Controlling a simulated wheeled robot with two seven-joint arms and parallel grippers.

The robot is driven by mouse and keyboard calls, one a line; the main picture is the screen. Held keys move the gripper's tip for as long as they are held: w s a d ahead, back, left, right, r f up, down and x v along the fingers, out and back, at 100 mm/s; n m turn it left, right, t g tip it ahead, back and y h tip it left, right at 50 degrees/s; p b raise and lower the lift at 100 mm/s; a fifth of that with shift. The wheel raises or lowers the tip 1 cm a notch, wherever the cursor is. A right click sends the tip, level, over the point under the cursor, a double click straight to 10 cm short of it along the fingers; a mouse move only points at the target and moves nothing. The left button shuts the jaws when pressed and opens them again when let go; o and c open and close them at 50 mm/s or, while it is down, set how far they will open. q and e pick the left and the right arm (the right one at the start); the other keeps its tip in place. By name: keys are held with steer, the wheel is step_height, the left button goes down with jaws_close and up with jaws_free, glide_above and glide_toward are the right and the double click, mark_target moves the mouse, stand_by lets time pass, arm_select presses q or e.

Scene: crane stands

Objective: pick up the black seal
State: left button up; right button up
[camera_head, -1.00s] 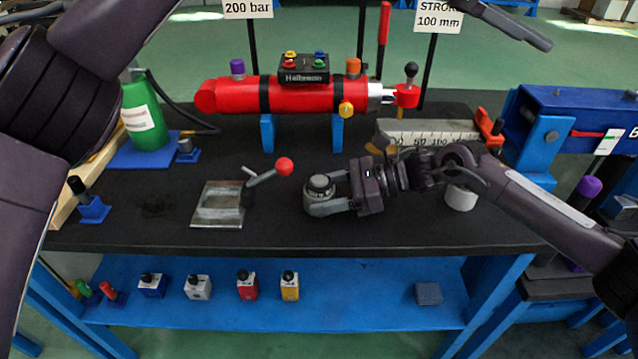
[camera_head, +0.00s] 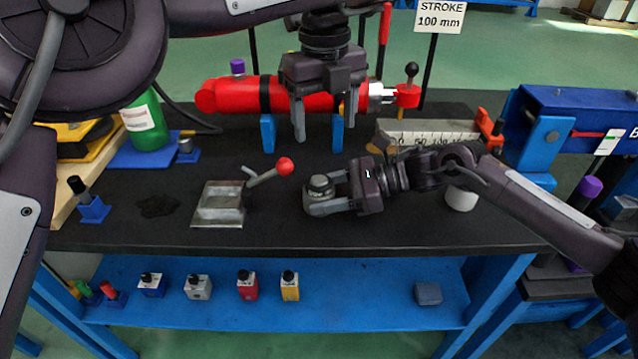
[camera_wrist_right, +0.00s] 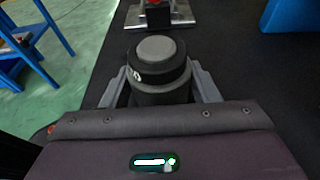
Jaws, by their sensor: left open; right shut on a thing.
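My right gripper (camera_head: 318,200) is shut on a dark round piece (camera_head: 320,184) with a grey top, at the middle of the black bench. In the right wrist view the fingers (camera_wrist_right: 159,88) sit on both sides of this piece (camera_wrist_right: 157,72), which has a black band around its upper part. I cannot tell whether that band is the black seal. My left gripper (camera_head: 325,132) is open and empty, fingers down, in front of the red cylinder (camera_head: 228,95). A flat, dark, uneven patch (camera_head: 158,206) lies on the bench at left; I cannot tell what it is.
A metal clamp plate (camera_head: 218,205) with a red-knobbed lever stands left of my right gripper. A ruler block (camera_head: 430,133) and a white cylinder (camera_head: 461,198) are to the right. A green bottle (camera_head: 146,120) stands at back left. The bench front is mostly clear.

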mark_target(320, 180)
arm_select(q)
steer(key=f, duration=1.2)
steer(key=shift+w+a+f, duration=0.1)
steer(key=shift+a+f, duration=0.05)
steer(key=shift+a, duration=0.25)
steer(key=c, duration=1.1)
steer(key=shift+o, duration=0.2)
step_height(320, 180, up, 10)
arm_select(e)
steer(key=o, duration=1)
